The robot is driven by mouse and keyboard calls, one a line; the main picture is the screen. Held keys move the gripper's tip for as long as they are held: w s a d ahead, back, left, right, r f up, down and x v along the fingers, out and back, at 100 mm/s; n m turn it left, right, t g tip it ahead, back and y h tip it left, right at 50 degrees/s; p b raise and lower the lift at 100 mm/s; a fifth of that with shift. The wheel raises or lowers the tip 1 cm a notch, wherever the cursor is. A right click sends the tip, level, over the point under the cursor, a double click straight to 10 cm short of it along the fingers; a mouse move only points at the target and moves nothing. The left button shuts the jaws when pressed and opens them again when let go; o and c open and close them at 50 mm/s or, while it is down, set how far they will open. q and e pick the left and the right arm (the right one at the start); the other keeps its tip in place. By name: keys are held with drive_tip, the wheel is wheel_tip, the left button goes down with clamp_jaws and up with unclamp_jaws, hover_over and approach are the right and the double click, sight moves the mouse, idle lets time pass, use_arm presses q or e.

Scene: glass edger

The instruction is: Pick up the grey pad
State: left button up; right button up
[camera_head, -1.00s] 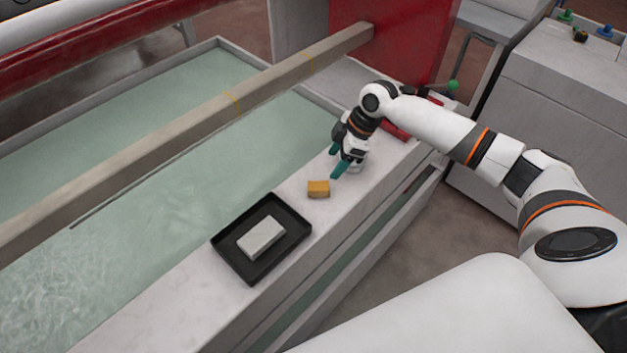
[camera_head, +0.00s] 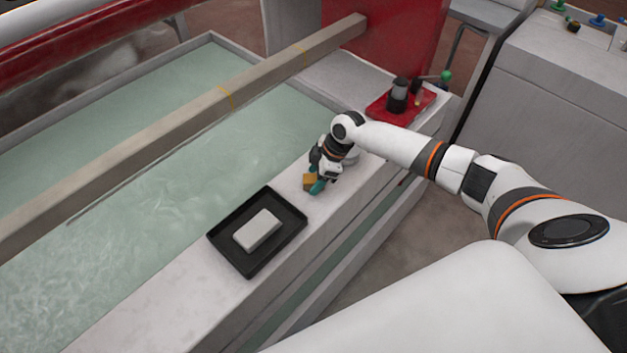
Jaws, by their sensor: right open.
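The grey pad (camera_head: 257,230) is a light grey block lying in a black tray (camera_head: 244,267) on the pale ledge. My right gripper (camera_head: 314,184) is open, low over the ledge beyond the tray, up and to the right of the pad and apart from it. Its teal fingertips are at the yellow-orange block (camera_head: 308,181) and partly cover it. I cannot tell whether they touch it. My left gripper does not show.
The ledge (camera_head: 160,318) runs along a basin of pale green water (camera_head: 150,210). A long beam (camera_head: 190,115) crosses above the water. A red tray (camera_head: 417,106) with dark bottles stands at the ledge's far end. The ledge left of the black tray is clear.

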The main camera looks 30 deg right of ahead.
drive_tip(key=shift+c, duration=0.2)
drive_tip(key=c, duration=1.1)
wheel_tip(320, 180, up, 10)
drive_tip(key=shift+r, duration=0.1)
drive_tip(key=o, duration=0.4)
drive_tip(key=shift+c, duration=1.2)
